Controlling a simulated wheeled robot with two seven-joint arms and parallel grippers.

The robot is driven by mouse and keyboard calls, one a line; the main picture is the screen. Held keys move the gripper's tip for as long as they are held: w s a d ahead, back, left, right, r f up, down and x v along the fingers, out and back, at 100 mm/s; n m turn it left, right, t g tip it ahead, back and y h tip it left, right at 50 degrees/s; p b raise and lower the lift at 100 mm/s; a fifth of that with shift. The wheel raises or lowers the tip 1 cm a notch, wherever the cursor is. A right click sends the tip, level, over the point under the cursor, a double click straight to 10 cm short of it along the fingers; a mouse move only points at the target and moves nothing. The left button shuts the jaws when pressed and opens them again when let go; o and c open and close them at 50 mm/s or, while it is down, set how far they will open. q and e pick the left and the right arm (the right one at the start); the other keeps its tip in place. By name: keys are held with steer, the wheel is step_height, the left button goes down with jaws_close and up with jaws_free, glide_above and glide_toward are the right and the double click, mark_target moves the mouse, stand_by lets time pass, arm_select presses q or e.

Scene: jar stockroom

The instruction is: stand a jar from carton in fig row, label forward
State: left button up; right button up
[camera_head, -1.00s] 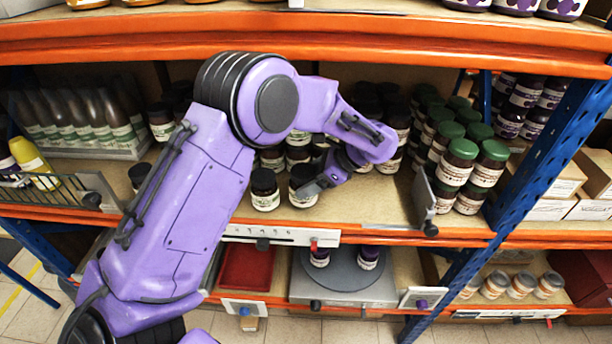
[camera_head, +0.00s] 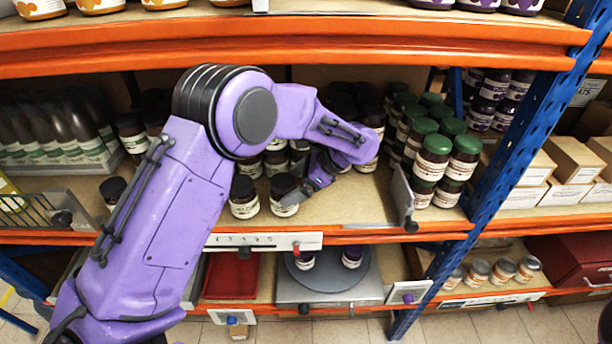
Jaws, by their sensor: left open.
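My left gripper (camera_head: 299,193) is in the middle bay of the shelf, low beside a dark-lidded jar (camera_head: 284,196) with a pale label. It is open. More dark-lidded jars (camera_head: 276,162) stand behind, partly hidden by my arm. I cannot tell which row is fig, as the label print is too small. No carton of jars is clearly visible. My right gripper is not in view.
Green-lidded jars (camera_head: 432,158) are stacked right of a grey divider (camera_head: 401,199). A blue post (camera_head: 500,140) stands farther right, with brown boxes (camera_head: 522,166) beyond. Bare shelf board (camera_head: 350,205) lies right of the gripper. A turntable (camera_head: 328,272) and red tray (camera_head: 231,277) are below.

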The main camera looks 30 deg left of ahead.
arm_select(q)
steer(key=b+v, duration=0.1)
steer(key=v, duration=0.9)
steer(key=shift+d+b, duration=0.15)
steer(key=shift+b, duration=0.15)
steer(key=shift+r, duration=0.1)
